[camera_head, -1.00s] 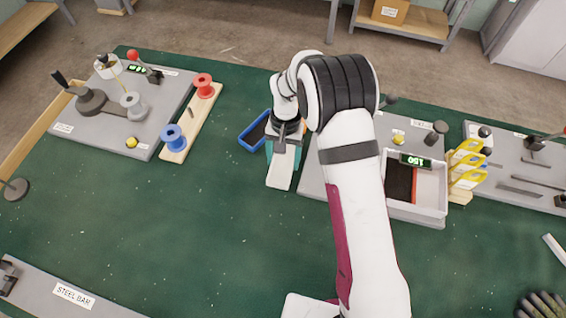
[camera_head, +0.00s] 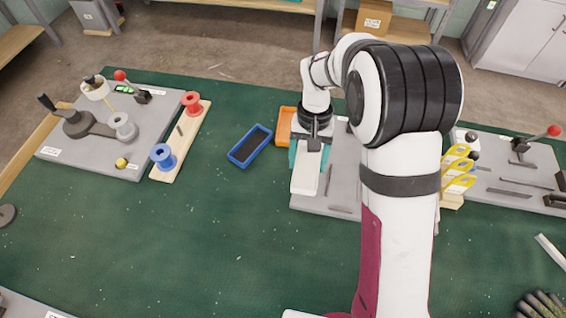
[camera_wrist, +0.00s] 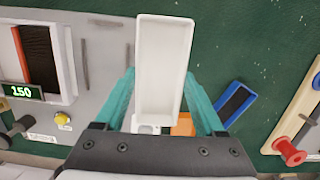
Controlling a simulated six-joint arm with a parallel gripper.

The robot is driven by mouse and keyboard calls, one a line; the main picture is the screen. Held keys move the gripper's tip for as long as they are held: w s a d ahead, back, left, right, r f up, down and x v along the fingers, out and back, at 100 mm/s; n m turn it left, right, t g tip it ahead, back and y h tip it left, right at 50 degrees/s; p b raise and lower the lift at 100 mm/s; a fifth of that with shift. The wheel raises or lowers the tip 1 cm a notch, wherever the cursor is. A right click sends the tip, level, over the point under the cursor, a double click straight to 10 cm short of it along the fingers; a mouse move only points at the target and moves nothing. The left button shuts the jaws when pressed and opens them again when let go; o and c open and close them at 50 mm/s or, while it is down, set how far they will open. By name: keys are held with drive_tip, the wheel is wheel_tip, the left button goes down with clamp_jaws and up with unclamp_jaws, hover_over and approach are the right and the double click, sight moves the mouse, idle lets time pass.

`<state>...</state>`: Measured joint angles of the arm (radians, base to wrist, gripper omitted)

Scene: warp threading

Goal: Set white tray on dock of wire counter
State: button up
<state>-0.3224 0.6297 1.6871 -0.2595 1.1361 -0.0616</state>
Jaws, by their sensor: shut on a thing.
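My gripper (camera_head: 314,150) is shut on the white tray (camera_head: 304,181), an empty, narrow, open-topped box. In the wrist view the tray (camera_wrist: 165,60) lies between the teal fingers (camera_wrist: 160,85), its long side pointing away from the wrist. In the head view the tray appears over the left edge of a grey station plate (camera_head: 345,168); I cannot tell its height above it. In the wrist view this station carries a green "150" display (camera_wrist: 20,92) and a white-framed bin (camera_wrist: 52,50) with dark contents. My arm hides much of it in the head view. I cannot read which station is the wire counter.
A blue tray (camera_head: 250,146) and an orange tray (camera_head: 286,124) lie left of and behind my gripper. A wooden strip (camera_head: 182,138) with red and blue spools stands farther left, beside another grey station (camera_head: 145,150). The green mat's front middle is clear.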

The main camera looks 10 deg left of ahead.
drive_tip(key=d+r, duration=0.2)
drive_tip(key=d, duration=0.1)
hover_over(344, 184)
drive_tip(key=f, duration=0.1)
drive_tip(key=shift+m, duration=0.3)
drive_tip(key=shift+w+f, duration=0.15)
drive_tip(key=shift+f, duration=1.35)
drive_tip(key=shift+w+f, duration=0.1)
drive_tip(key=shift+f, duration=1.35)
drive_tip(key=shift+f, duration=0.1)
drive_tip(key=shift+f, duration=0.3)
drive_tip(key=shift+f, duration=0.1)
drive_tip(key=shift+f, duration=0.3)
drive_tip(key=shift+f, duration=0.1)
